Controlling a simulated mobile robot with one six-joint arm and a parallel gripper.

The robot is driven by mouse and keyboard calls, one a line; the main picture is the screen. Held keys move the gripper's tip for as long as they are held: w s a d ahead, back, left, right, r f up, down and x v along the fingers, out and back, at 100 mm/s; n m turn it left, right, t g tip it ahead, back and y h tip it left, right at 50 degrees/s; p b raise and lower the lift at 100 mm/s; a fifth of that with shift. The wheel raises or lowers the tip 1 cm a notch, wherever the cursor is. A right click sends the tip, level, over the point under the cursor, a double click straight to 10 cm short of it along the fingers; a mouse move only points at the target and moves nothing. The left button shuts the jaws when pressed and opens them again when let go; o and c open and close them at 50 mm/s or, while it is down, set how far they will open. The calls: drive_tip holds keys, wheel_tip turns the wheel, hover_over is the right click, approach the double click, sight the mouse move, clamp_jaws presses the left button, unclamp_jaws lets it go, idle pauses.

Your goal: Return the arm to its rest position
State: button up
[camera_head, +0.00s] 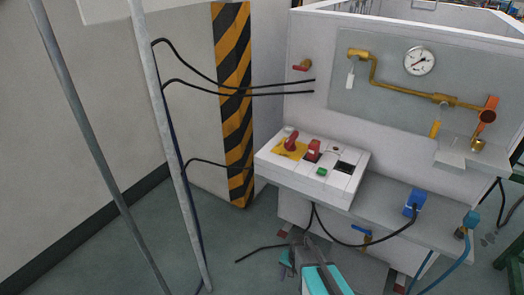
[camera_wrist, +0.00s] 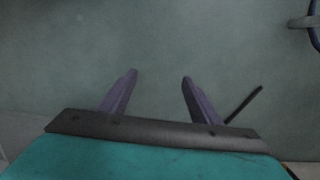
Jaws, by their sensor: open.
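My gripper (camera_wrist: 158,80) is open in the wrist view, its two fingers apart with only grey-green floor between and beyond them. In the head view my gripper (camera_head: 286,262) shows low at the bottom centre, at the end of my teal and grey arm. It is below the white control box (camera_head: 313,169) and in front of the machine's lower part. Nothing is held between the fingers. Most of my arm is cut off by the bottom edge of the head view.
The white machine (camera_head: 306,110) carries a pressure gauge (camera_head: 420,61), brass pipes, a red switch (camera_head: 291,141) and a blue plug (camera_head: 413,203). Black cables hang near my gripper. A striped pillar (camera_head: 233,100) and grey poles (camera_head: 165,120) stand left. Floor (camera_head: 150,225) is open at lower left.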

drive_tip(key=s+d+r+n+g+p, duration=0.2)
drive_tip(key=s+r+n+p, duration=0.1)
drive_tip(key=s+r+p, duration=0.7)
drive_tip(key=s+d+r+n+g+p, duration=0.2)
drive_tip(key=s+r+p, duration=0.7)
drive_tip(key=s, duration=0.7)
wheel_tip(320, 180, up, 2)
drive_tip(key=shift+s+n+h+p, duration=0.3)
drive_tip(key=shift+s+n+p, duration=0.1)
drive_tip(key=shift+n, duration=0.3)
drive_tip(key=shift+d, duration=0.1)
idle(0.3)
